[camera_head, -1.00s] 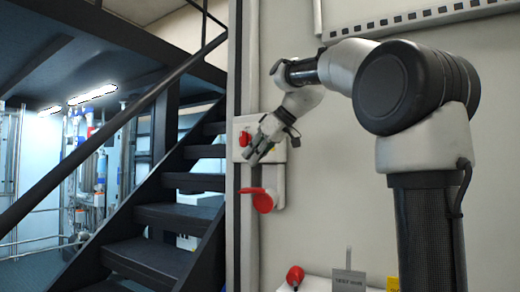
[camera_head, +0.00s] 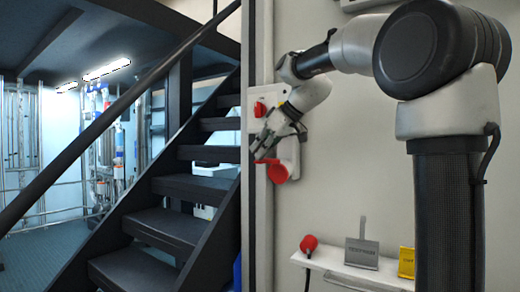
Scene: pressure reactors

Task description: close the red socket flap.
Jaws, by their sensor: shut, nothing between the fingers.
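The red socket flap (camera_head: 267,161) stands open, sticking out to the left above the round red socket (camera_head: 280,174) on the wall box. My gripper (camera_head: 259,152) is shut and empty, pointing down and left. Its fingertips are right at the flap, just above it in the picture; I cannot tell whether they touch it. My wrist partly covers the wall box above the socket.
A red rotary switch (camera_head: 260,108) sits on the box above the socket. Below right, a white shelf (camera_head: 345,268) holds a red plug (camera_head: 308,243), a grey sign (camera_head: 361,254) and a yellow sign (camera_head: 406,262). Dark stairs (camera_head: 170,220) rise at left.

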